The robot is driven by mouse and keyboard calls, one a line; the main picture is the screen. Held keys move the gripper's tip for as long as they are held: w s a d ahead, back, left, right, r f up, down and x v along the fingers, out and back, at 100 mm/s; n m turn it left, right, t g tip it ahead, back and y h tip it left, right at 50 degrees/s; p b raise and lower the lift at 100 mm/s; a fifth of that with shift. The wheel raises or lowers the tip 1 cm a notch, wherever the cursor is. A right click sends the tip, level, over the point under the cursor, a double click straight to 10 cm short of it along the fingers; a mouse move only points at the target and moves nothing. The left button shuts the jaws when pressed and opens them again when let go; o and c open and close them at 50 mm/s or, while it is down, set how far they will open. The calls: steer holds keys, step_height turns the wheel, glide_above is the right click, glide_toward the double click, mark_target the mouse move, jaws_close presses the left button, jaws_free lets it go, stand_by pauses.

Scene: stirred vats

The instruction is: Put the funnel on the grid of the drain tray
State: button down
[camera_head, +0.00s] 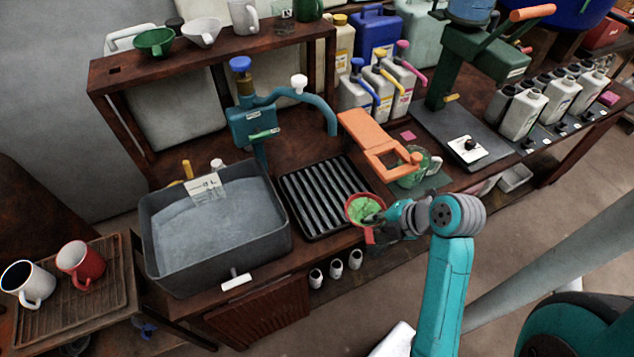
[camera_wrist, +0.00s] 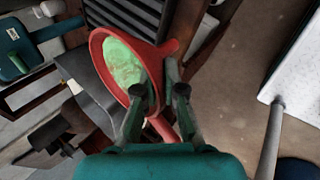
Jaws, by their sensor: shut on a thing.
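A red funnel (camera_head: 353,211) with green stuff inside its cone is held by my gripper (camera_head: 378,218). In the wrist view the funnel (camera_wrist: 97,50) is tilted, its wide rim toward the upper left and its spout pointing down. My gripper (camera_wrist: 160,92) is shut on it, one finger on either side of its wall. The black drain tray (camera_head: 283,190) with its slatted grid lies on the bench, left of the funnel. The funnel is near the tray's right front corner; its height above the bench is hard to tell. The grid looks empty.
A grey basin (camera_head: 160,240) stands left of the tray, with a blue tap (camera_head: 250,125) behind. An orange clamp-like thing (camera_head: 365,135) and a green-rimmed glass jar (camera_head: 415,180) stand right of the tray. Green (camera_head: 154,41) and white (camera_head: 202,31) bowls or funnels sit on the shelf.

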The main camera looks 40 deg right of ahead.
steer(key=shift+w+d+r, duration=0.1)
steer(key=shift+w+r, duration=0.1)
steer(key=shift+w, duration=0.15)
steer(key=shift+w+d+f, duration=0.6)
steer(key=shift+w+d, duration=0.2)
steer(key=shift+w, duration=2)
steer(key=shift+w+d+f, duration=0.55)
steer(key=shift+w+d, duration=0.2)
steer(key=shift+w, duration=2.05)
steer(key=shift+w+d+f, duration=0.6)
steer(key=shift+w+d, duration=0.2)
steer(key=shift+w, duration=2)
steer(key=c, duration=1.3)
jaws_free()
steer(key=shift+f, duration=0.1)
steer(key=shift+o, duration=0.2)
steer(key=v, duration=1.2)
steer(key=shift+s+d, duration=0.1)
steer(key=shift+s, duration=0.05)
